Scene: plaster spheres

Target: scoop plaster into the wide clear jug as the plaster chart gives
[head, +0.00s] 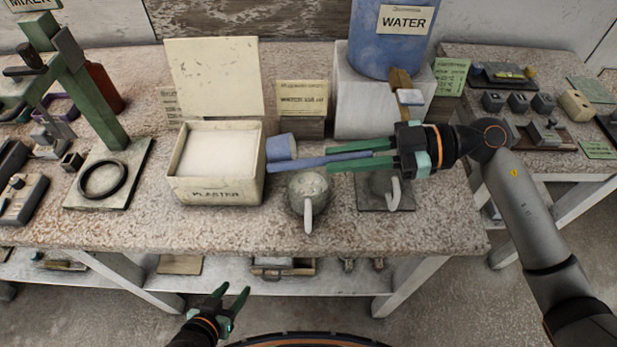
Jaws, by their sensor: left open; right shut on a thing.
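My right gripper (331,159) is shut on the handle of a blue scoop (281,148). The scoop's cup is between the plaster bin (187,195) and a rounded jug; I cannot tell whether it holds plaster. The cream plaster bin, marked PLASTER, has its lid up and is full of white powder (218,152). The rounded jug (308,188) has pale grey-white contents and a pale handle to the front. A second jug (383,183) stands on a dark square plate, partly hidden by my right gripper. My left gripper (236,291) is open and empty, low before the bench.
A card (303,97) with small writing stands behind the jugs. A blue WATER tank (389,45) with a tap stands on a pale block (362,103). A green mixer stand (85,95) is at left. The bench front (270,233) is clear.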

